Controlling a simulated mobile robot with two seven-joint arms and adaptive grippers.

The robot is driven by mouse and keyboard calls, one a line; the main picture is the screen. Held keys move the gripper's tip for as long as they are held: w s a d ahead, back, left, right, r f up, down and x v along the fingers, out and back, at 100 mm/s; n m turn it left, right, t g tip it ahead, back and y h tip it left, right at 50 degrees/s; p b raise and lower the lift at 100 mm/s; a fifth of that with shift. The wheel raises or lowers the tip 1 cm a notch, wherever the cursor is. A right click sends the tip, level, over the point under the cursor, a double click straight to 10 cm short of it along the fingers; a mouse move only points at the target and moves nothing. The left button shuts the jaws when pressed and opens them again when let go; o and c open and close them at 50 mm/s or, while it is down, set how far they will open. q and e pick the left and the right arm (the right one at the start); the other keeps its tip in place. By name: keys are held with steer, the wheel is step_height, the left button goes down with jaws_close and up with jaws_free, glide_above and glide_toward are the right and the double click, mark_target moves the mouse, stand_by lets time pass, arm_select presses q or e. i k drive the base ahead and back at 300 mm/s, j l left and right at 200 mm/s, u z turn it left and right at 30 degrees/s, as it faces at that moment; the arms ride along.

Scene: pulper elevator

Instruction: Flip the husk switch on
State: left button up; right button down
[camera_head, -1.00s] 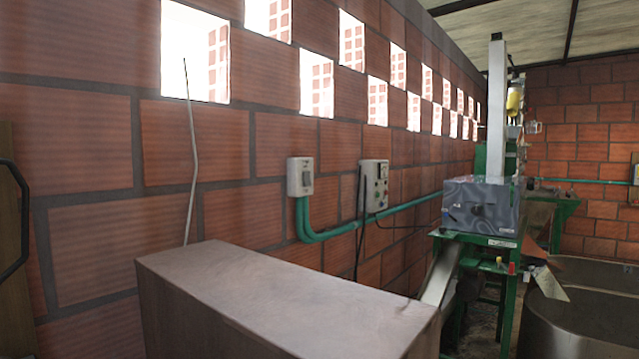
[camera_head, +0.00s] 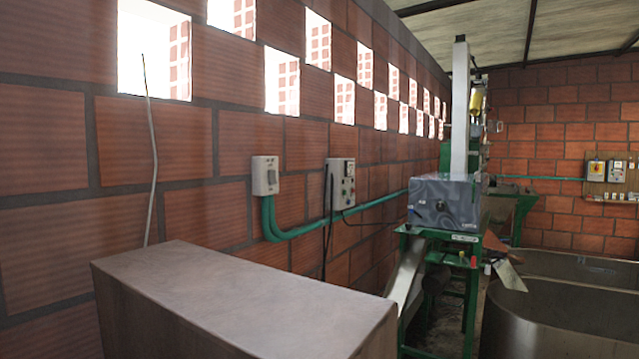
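Three electrical fittings show, and I cannot tell which is the husk switch. A small grey switch box (camera_head: 265,176) is on the brick wall at centre left, with green conduit running from its underside. A larger grey control box (camera_head: 341,184) with several knobs or buttons is just right of it on the same wall. Labels and switch positions are too small to read. Neither of my grippers is in view.
A block with a flat grey top (camera_head: 245,290) stands in front of the left wall, below the boxes. A green-framed machine with a grey housing (camera_head: 445,203) stands beyond it. Large dark tanks (camera_head: 560,318) fill the lower right. Little open floor shows.

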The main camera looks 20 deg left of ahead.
mark_target(270, 174)
steer(key=l, duration=0.35)
steer(key=i+l+z, duration=0.25)
steer(key=l+z, duration=0.2)
steer(key=i+l+z, duration=0.4)
steer(key=i+l+u, duration=0.25)
steer(key=i, duration=0.25)
steer(key=i+l+u, duration=0.25)
steer(key=i, duration=0.2)
steer(key=i+u, duration=0.15)
steer(key=u, duration=0.25)
steer(key=i+u, duration=0.2)
steer(key=u, duration=0.2)
steer(key=i+u, duration=0.15)
steer(key=u, duration=0.25)
steer(key=i+l+u, duration=0.15)
steer(key=u, duration=0.25)
steer(key=i+u, duration=0.1)
steer(key=u, duration=0.3)
steer(key=i+l+u, duration=0.1)
steer(key=u, duration=0.3)
steer(key=i+l+u, duration=0.1)
steer(key=u, duration=0.3)
steer(key=l+u, duration=0.25)
steer(key=u, duration=0.15)
steer(key=i+l+u, duration=0.2)
steer(key=l+u, duration=0.2)
steer(key=i+l+u, duration=0.15)
steer(key=l+u, duration=0.2)
